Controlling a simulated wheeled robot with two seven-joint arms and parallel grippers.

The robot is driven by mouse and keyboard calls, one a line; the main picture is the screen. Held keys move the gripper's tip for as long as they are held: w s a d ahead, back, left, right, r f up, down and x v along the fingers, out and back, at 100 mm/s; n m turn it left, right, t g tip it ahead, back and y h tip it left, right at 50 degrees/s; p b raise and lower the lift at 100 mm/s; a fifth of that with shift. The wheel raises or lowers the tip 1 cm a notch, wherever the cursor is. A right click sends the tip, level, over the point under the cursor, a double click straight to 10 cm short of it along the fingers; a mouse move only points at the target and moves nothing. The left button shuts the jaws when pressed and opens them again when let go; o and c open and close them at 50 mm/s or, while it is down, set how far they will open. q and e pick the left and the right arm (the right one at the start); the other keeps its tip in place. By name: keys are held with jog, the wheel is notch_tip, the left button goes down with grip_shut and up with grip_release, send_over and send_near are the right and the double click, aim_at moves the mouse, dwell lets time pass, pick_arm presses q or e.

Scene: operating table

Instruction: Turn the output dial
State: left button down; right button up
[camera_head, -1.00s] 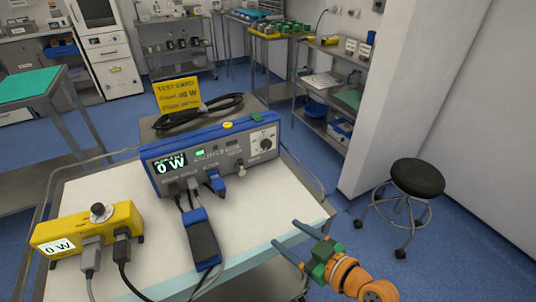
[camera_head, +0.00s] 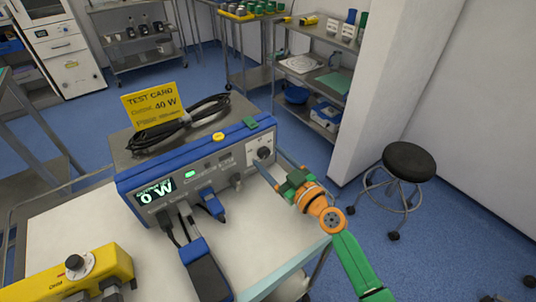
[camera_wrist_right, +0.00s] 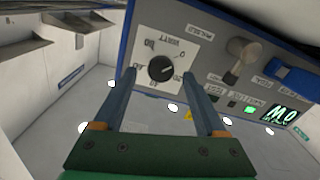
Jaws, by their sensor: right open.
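The blue and grey generator box (camera_head: 222,161) stands on the white cart top, and its display (camera_head: 156,191) reads 0 W. The output dial (camera_head: 263,153) is a black knob on a white scale plate at the right end of the front panel. It also shows in the right wrist view (camera_wrist_right: 161,68), between and beyond the fingertips. My right gripper (camera_head: 268,168) is open, its two fingers pointing at the panel close in front of the dial. In the right wrist view the fingers (camera_wrist_right: 165,82) hold nothing. My left gripper is not in view.
A yellow meter (camera_head: 75,272) stands at front left. Plugged cables and a blue pedal (camera_head: 205,272) lie before the panel. A stool (camera_head: 408,160) stands right.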

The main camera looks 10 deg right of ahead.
jog(key=shift+w+a, duration=0.25)
jog(key=shift+w, duration=0.4)
jog(key=shift+s, duration=0.1)
grip_shut()
